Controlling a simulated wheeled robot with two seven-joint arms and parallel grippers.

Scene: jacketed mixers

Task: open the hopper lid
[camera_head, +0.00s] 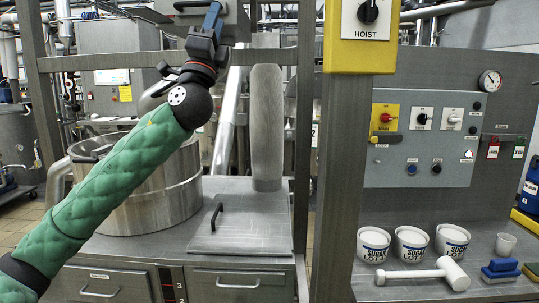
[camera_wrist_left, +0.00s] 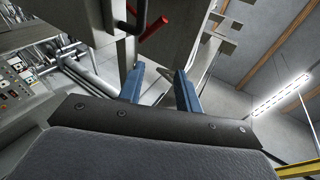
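A flat square steel lid (camera_head: 255,222) lies level in the steel bench top, with a dark bar handle (camera_head: 216,216) near its left edge. It looks like the hopper lid, and it lies shut. My left gripper (camera_head: 213,14) is raised high above and behind the lid, at the top of the head view, well apart from the handle. In the left wrist view its two blue fingers (camera_wrist_left: 158,82) stand apart with nothing seen between them. A red bar (camera_wrist_left: 152,34) shows beyond the fingertips; I cannot tell how far away. My right gripper is not in view.
A round steel vessel (camera_head: 150,200) stands left of the lid, and a vertical grey pipe (camera_head: 266,125) rises behind it. A steel post (camera_head: 343,190) separates it from the right bench with tubs (camera_head: 411,244), a white mallet (camera_head: 425,275) and a control panel (camera_head: 420,138).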

